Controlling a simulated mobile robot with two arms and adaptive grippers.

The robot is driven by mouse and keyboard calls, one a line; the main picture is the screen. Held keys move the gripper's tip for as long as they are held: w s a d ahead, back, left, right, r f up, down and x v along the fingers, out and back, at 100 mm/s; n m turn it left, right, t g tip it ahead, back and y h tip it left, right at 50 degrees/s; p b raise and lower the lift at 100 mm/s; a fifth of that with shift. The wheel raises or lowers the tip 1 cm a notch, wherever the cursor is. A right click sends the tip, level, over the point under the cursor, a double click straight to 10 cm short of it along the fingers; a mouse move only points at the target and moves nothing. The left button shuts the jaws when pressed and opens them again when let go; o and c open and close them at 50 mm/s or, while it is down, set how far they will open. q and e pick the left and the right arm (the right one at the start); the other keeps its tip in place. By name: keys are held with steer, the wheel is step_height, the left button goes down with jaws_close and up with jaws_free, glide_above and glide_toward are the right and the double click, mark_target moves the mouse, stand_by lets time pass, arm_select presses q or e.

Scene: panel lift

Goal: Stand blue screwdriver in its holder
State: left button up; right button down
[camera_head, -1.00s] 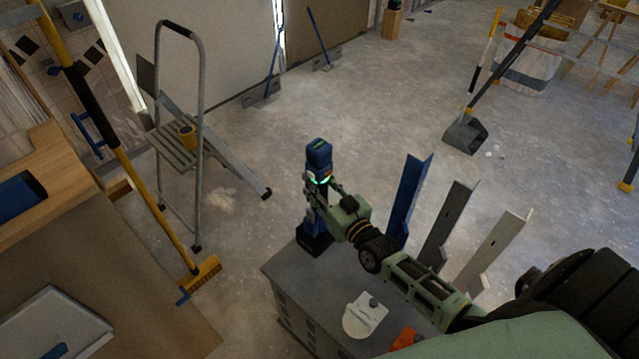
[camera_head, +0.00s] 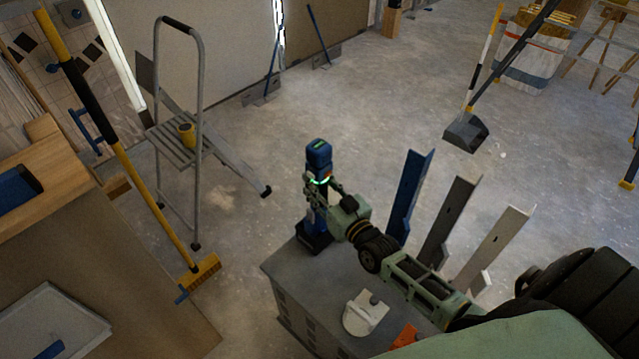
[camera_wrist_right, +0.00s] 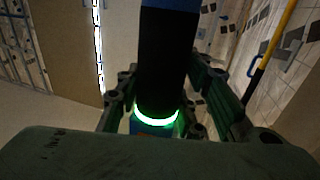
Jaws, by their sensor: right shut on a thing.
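The blue screwdriver (camera_head: 318,153) is upright above the near grey cabinet, with a blue top and a glowing green ring. Its dark holder (camera_head: 315,240) is directly below, at the cabinet's back corner. The screwdriver appears in line with the holder; whether it is fully seated I cannot tell, as my fingers cover part of it. My right gripper (camera_head: 327,190) is shut on the screwdriver around its middle. In the right wrist view, the screwdriver's dark body (camera_wrist_right: 163,65) and green ring show between the fingers. My left gripper is not in view.
The grey cabinet (camera_head: 310,285) also bears a white round item (camera_head: 364,313) and an orange item (camera_head: 404,337). Blue (camera_head: 409,195), grey (camera_head: 449,220) and white (camera_head: 497,245) upright panels stand behind my right arm. A stepladder (camera_head: 180,150) and yellow broom (camera_head: 140,185) stand left.

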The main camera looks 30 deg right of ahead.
steer(key=shift+w+f+b, duration=0.1)
steer(key=shift+f+b, duration=0.45)
stand_by(0.9)
steer(key=c, duration=1.1)
jaws_free()
steer(key=shift+f, duration=0.3)
steer(key=o, duration=0.8)
steer(key=shift+r, duration=0.25)
steer(key=shift+s, duration=0.25)
